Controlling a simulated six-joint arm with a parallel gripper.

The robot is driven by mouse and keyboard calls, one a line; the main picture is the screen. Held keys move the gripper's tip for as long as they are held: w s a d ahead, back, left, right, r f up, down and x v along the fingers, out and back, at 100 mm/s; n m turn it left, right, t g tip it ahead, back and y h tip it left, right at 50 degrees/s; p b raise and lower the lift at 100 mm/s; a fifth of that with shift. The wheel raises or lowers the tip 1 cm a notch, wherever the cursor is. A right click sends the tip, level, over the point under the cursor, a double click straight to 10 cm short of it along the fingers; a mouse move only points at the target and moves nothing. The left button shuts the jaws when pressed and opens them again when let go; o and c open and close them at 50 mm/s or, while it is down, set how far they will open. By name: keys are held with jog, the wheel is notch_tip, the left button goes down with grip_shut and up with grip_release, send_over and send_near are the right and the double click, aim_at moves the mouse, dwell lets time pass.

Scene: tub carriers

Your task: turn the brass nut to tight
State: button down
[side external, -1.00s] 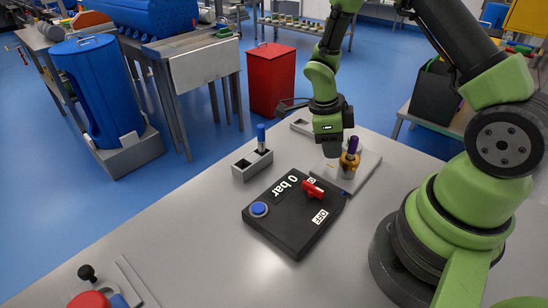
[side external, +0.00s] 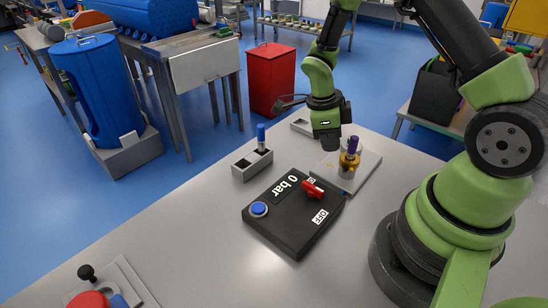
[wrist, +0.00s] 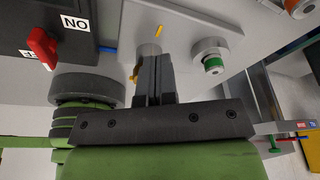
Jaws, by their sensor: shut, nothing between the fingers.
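The brass nut (side external: 346,163) sits low on an upright stud with a purple top (side external: 353,146), on a pale plate (side external: 368,166) at the bench's far side. In the wrist view only a small piece of brass (wrist: 135,73) shows beside my fingers, next to a grey cylinder (wrist: 148,50); the rest is hidden. My gripper (side external: 330,147) points down just left of the stud in the side view. In the wrist view its fingers (wrist: 153,66) are together with nothing between them. I cannot tell whether they touch the nut. A yellow mark (wrist: 159,31) lies on the plate.
A black panel (side external: 290,235) with a red handle (side external: 313,189), blue button (side external: 259,209) and "0 bar" display stands in front of the plate. A grey block (side external: 252,168) with a blue-topped peg is to its left. The front bench is mostly clear.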

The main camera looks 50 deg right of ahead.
jog(key=v, duration=0.2)
jog(key=s+v, duration=0.1)
jog(key=v, duration=0.1)
jog(key=shift+d+r, duration=0.15)
jog(key=shift+r, duration=0.35)
jog(key=shift+s+a+f, duration=0.35)
jog(key=shift+a+f, duration=0.1)
jog(key=shift+f, duration=0.6)
jog(key=shift+s+a+f, duration=0.4)
jog(key=shift+f, duration=0.6)
jog(key=shift+s+a+f, duration=0.35)
jog(key=shift+a+f, duration=0.1)
jog(key=shift+f, duration=0.6)
jog(key=shift+w+d, duration=0.1)
